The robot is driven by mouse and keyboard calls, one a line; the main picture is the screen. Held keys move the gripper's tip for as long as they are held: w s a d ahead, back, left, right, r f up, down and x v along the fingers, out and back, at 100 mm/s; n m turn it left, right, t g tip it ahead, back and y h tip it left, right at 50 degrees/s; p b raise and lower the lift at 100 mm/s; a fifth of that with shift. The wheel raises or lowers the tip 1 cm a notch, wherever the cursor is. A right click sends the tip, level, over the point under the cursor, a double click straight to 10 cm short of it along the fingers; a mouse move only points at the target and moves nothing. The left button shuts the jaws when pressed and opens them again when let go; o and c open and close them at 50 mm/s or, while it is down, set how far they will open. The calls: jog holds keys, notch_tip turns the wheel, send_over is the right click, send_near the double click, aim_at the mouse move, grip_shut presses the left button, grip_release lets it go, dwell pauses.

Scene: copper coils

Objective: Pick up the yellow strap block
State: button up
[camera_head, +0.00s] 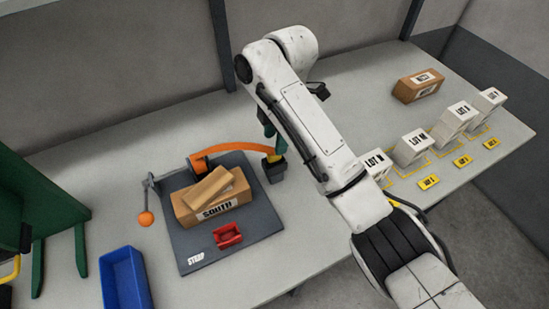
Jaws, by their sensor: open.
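The yellow strap block (273,158) is small and sits at the right end of a curved orange strap, on top of a dark block beside the grey mat. A dark green upright part shows just above it, partly covered by my white arm. My arm reaches from the lower right up over the table. A small black part shows at the arm's right edge, but I cannot tell whether it belongs to my gripper. The gripper's fingers are hidden behind the arm, so their place relative to the block does not show.
The grey mat (187,238) marked STRAP bears a carton (184,213) labelled SOUTH and a red tray (228,237). An orange ball lever (146,218) stands left. A blue bin (125,280) is lower left. Several white LOT boxes and another carton (418,86) stand right.

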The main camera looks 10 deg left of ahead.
aim_at(274, 159)
jog(key=shift+s+a+f+p, duration=0.1)
jog(key=shift+s+f+p, duration=0.1)
jog(key=shift+f, duration=0.65)
jog(key=shift+s+f+p, duration=0.1)
jog(key=shift+f+p, duration=0.15)
jog(key=shift+f, duration=0.65)
jog(key=shift+s+a+f+p, duration=0.1)
jog(key=shift+f+p, duration=0.1)
jog(key=shift+f, duration=0.65)
grip_shut()
